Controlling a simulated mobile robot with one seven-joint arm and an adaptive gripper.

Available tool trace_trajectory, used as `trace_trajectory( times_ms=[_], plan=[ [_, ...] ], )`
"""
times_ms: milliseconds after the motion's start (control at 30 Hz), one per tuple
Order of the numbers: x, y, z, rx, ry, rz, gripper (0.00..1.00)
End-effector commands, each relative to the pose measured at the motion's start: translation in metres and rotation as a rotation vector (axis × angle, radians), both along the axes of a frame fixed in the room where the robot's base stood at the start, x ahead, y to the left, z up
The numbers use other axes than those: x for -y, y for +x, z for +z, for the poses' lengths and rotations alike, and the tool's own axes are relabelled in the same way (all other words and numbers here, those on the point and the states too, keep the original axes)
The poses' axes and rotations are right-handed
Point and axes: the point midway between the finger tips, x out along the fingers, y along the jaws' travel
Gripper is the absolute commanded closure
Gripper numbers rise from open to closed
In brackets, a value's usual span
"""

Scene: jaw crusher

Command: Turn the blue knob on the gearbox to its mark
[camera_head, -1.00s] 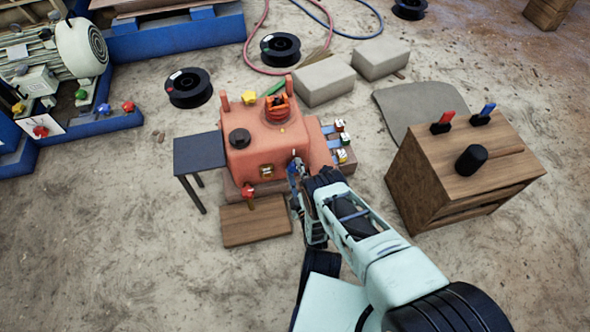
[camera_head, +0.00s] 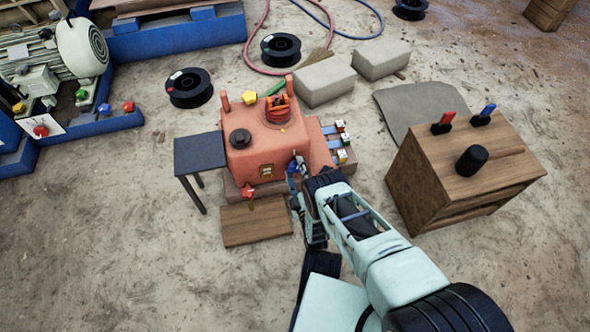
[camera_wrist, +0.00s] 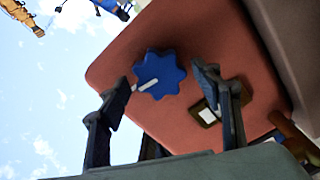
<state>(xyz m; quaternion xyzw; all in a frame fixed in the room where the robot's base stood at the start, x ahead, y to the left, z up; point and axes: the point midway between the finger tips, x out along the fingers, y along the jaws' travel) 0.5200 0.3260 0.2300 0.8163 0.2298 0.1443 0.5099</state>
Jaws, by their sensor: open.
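The gearbox (camera_head: 255,157) is an orange-red housing on a low base in the middle of the head view. Its face also fills much of the wrist view (camera_wrist: 200,45). The blue knob (camera_wrist: 160,75) is star-shaped with a white pointer line, on that face. The line slants down-left to up-right in the wrist picture. I cannot make out a mark beside it. My gripper (camera_wrist: 170,100) is open, its two dark fingers on either side of and just below the knob, apparently not closed on it.
A red-handled valve (camera_head: 249,190) stands at the gearbox front, above a wooden board (camera_head: 256,222). A dark small table (camera_head: 200,153) is left. A wooden cabinet (camera_head: 460,165) with levers stands right. Open floor lies in front.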

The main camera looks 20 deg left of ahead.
Motion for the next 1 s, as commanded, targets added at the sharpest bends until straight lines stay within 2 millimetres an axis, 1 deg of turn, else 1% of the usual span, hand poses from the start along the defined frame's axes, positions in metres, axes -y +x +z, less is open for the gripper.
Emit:
trace_trajectory(
  times_ms=[167,267,367,700,800,1000],
  plan=[
    [0.000,0.000,0.001,-0.001,0.000,0.000,0.41],
    [0.000,0.000,0.007,-0.001,0.000,0.000,0.41],
    [0.000,0.000,0.017,-0.002,-0.001,0.001,0.41],
    [0.003,0.004,0.068,0.007,-0.004,-0.008,0.41],
    [0.003,0.003,0.081,0.006,-0.003,-0.007,0.41],
    [0.001,0.002,0.097,0.003,-0.002,-0.004,0.41]
  ],
)
